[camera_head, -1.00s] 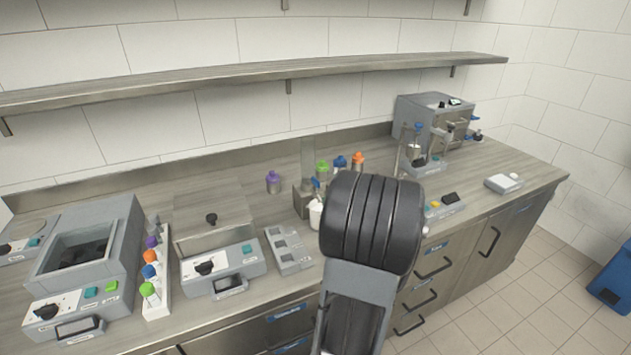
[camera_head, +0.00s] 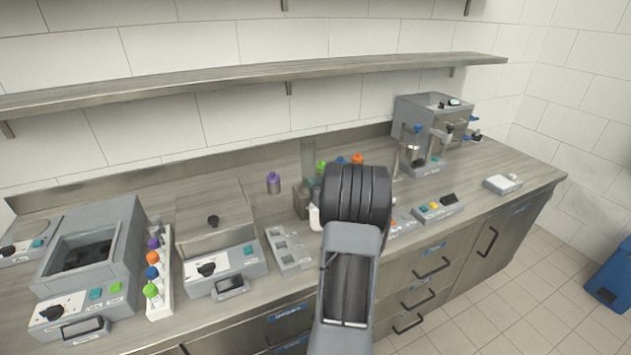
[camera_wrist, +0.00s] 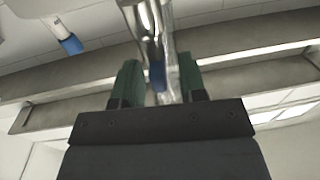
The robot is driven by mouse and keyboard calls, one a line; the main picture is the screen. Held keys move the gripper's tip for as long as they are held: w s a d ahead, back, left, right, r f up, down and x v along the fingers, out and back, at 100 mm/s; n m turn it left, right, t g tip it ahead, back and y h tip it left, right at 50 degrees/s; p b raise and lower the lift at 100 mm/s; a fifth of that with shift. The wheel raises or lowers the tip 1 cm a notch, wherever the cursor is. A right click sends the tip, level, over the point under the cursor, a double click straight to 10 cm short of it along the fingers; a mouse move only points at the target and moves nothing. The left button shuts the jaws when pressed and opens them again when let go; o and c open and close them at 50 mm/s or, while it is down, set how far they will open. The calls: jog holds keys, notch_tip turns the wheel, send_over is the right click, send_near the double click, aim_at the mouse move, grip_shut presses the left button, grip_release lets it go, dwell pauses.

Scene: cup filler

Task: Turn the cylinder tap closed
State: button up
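In the wrist view, my gripper (camera_wrist: 158,82) has two green fingers standing apart. A shiny, clear or metallic upright cylinder (camera_wrist: 150,22) rises beyond them. A blue tap handle (camera_wrist: 157,77) shows in the gap between the fingers, nearer the left one; I cannot tell whether either finger touches it. A second blue-tipped part (camera_wrist: 72,45) is at the upper left, apart from the gripper. In the head view, a tall cylinder (camera_head: 308,158) stands over a grey-brown block at mid-counter. My black and grey arm hides my gripper and the tap there.
A white cup (camera_head: 314,217) shows partly beside my arm. Capped bottles, including a purple one (camera_head: 273,182), stand behind. A grey machine with blue handles (camera_head: 433,122) is at the right. A button panel (camera_head: 437,209) lies near the front edge. A shelf (camera_head: 250,77) runs above the counter.

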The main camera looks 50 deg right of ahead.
jog(key=shift+w+d, duration=0.1)
jog(key=shift+w, duration=0.35)
jog(key=shift+c, duration=0.4)
grip_shut()
